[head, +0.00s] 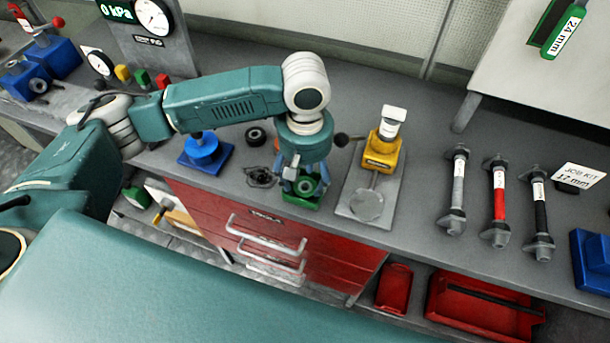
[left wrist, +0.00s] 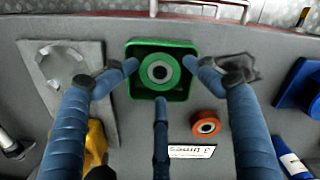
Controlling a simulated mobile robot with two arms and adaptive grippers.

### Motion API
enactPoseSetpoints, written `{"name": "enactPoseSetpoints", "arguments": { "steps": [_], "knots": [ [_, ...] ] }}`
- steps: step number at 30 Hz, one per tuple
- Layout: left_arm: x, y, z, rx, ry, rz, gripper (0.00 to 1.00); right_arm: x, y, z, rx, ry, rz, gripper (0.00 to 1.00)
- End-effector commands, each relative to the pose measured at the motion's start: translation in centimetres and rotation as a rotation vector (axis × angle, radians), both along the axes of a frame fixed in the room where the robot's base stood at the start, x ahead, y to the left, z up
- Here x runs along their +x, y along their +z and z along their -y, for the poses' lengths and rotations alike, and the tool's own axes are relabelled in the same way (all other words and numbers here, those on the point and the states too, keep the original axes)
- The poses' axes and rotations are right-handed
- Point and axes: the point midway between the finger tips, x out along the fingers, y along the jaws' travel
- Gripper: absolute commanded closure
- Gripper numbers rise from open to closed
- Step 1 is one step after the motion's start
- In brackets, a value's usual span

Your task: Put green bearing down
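A green bearing (left wrist: 160,72) with a grey ring and dark bore is inside a square green tray (left wrist: 186,92) in the left wrist view. The tray also shows at the bench's front edge in the head view (head: 301,201). My left gripper (head: 304,185) points down over the tray. In the left wrist view its three blue fingers (left wrist: 160,78) are spread around the bearing, with small gaps between the fingertips and its rim. The bearing looks level, and I cannot tell its exact height above the tray floor. My right gripper is not in view.
A yellow press (head: 381,152) on a grey plate (head: 365,205) stands right of the tray. A blue stand (head: 206,152), dark bearing (head: 257,136) and dark rag (head: 262,177) are left. An orange ring (left wrist: 206,123) lies behind the tray. Red drawers (head: 265,230) are below.

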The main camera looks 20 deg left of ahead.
Motion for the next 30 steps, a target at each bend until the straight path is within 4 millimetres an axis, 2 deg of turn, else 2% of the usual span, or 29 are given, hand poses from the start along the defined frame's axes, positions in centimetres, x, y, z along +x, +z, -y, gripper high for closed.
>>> {"name": "enactPoseSetpoints", "arguments": {
  "steps": [1,9,14,24,30],
  "knots": [
    [-0.4,-0.6,0.0,0.003,-0.004,-0.014,0.39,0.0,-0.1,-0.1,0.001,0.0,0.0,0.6],
    [-0.4,-0.5,0.0,0.004,-0.005,-0.013,0.39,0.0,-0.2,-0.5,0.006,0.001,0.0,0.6],
    [-0.3,0.4,0.0,0.003,-0.006,-0.008,0.39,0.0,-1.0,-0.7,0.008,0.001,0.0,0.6],
    [-0.1,8.1,0.1,-0.001,-0.004,0.0,0.39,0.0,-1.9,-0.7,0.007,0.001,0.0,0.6],
    [0.0,11.7,0.1,0.0,-0.003,-0.001,0.39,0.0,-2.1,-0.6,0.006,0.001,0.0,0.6]
  ]
}}
